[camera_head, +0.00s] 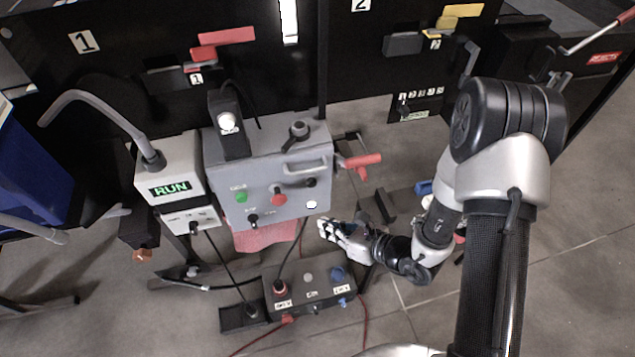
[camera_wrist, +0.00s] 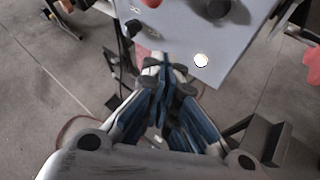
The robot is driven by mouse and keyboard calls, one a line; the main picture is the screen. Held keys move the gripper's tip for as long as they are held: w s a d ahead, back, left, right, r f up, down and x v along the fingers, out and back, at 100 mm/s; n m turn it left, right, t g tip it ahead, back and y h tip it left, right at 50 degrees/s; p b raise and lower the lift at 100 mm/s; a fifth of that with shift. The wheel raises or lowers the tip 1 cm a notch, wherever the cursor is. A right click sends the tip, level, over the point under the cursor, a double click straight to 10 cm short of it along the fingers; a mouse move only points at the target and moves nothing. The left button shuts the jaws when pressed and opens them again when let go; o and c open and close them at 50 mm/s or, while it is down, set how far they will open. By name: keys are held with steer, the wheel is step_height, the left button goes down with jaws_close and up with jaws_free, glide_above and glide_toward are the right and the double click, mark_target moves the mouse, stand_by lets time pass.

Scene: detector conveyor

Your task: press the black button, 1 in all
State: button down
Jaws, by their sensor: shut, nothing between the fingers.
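A grey control box (camera_head: 240,160) stands left of my gripper in the head view. On its front are a round black button (camera_head: 310,182), a red button (camera_head: 278,198), a green button (camera_head: 241,197) and a white round spot (camera_head: 312,205). A smaller black knob (camera_head: 253,219) sits lower left on that face. In the wrist view, the black button (camera_wrist: 212,8) is at the top edge, partly cut off, beyond the white spot (camera_wrist: 201,60). My gripper (camera_head: 324,228) is shut and empty, just below the box's lower right corner and apart from the black button. The fingertips also show in the wrist view (camera_wrist: 166,66).
A red-handled lever (camera_head: 362,161) sticks out at the box's right side. A white RUN display box (camera_head: 168,188) stands to the left. A dark pedal-like box (camera_head: 312,290) with buttons and cables lies below. A pink cloth (camera_head: 265,238) hangs under the box.

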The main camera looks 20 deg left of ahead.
mark_target(312, 184)
steer(key=shift+w+a, duration=0.1)
steer(key=w+a, duration=0.4)
steer(key=w, duration=0.3)
steer(key=shift+w+a, duration=0.15)
steer(key=shift+a, duration=0.1)
steer(key=shift+w, duration=0.1)
stand_by(1.5)
steer(key=shift+w+a, duration=0.2)
steer(key=shift+w, duration=0.05)
steer(key=shift+w+a, duration=0.3)
steer(key=shift+w, duration=0.15)
stand_by(1.0)
steer(key=shift+s, duration=0.1)
steer(key=shift+s+d, duration=0.5)
steer(key=shift+s, duration=0.2)
